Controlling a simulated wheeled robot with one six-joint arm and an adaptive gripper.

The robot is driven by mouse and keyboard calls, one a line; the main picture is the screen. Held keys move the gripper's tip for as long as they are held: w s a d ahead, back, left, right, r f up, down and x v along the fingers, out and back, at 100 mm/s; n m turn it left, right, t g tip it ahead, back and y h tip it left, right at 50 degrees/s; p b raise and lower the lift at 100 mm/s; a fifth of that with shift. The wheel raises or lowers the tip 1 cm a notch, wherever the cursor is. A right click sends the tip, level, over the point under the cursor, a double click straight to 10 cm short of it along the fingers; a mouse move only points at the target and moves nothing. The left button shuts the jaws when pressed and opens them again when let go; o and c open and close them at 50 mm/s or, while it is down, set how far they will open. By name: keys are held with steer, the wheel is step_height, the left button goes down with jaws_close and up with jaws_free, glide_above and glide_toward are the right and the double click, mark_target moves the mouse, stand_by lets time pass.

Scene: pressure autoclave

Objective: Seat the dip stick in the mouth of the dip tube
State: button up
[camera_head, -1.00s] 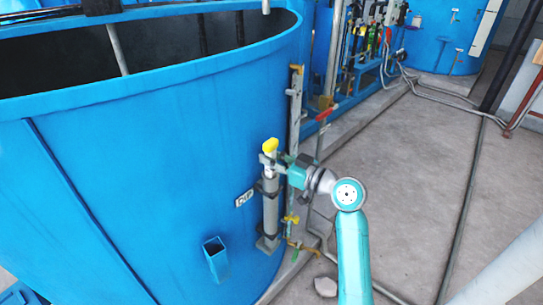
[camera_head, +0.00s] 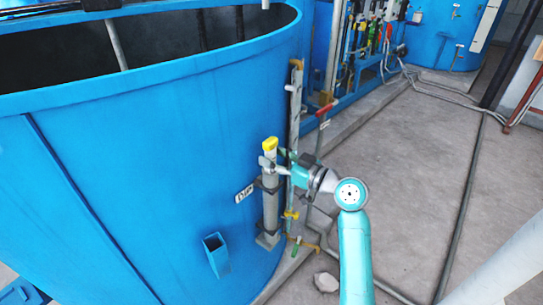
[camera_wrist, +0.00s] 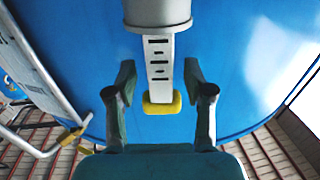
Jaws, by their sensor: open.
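The dip stick is a pale flat strip with dark marks (camera_wrist: 158,60) and a yellow cap (camera_head: 270,144). It stands with its lower end inside the mouth of the grey dip tube (camera_head: 270,208). The wrist view shows it upside down, with the tube's rim (camera_wrist: 157,14) at the top and the cap (camera_wrist: 161,104) below. My gripper (camera_wrist: 158,78) is open, with one finger on each side of the stick and gaps visible at both sides. In the head view my gripper (camera_head: 277,167) is at the stick just under the cap. How deep the stick sits is hidden inside the tube.
The tube runs up the side of a large open blue tank (camera_head: 130,150), beside a DIP label (camera_head: 244,194). A blue open holder (camera_head: 216,254) is on the tank wall at left. A vertical pipe with a gauge (camera_head: 295,130) stands close behind. Grey floor (camera_head: 420,190) is free at right.

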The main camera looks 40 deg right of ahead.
steer(key=s+d, duration=0.1)
steer(key=s, duration=1)
steer(key=shift+d, duration=0.35)
steer(key=s+a+f+m+g+h, duration=0.2)
steer(key=s+a+f+m, duration=0.1)
steer(key=a+f, duration=0.5)
steer(key=s+a+f+m+g+h, duration=0.1)
steer(key=s+a+f+m+h, duration=0.25)
steer(key=a+f, duration=0.55)
steer(key=s+a+n+y, duration=0.1)
steer(key=s+a, duration=0.3)
steer(key=s, duration=0.6)
steer(key=s+a+n+y, duration=0.1)
steer(key=s+a+n, duration=0.2)
steer(key=s, duration=0.8)
steer(key=shift+s+a+r+n+y, duration=0.15)
steer(key=shift+a+r+n+y, duration=0.15)
steer(key=shift+a, duration=0.5)
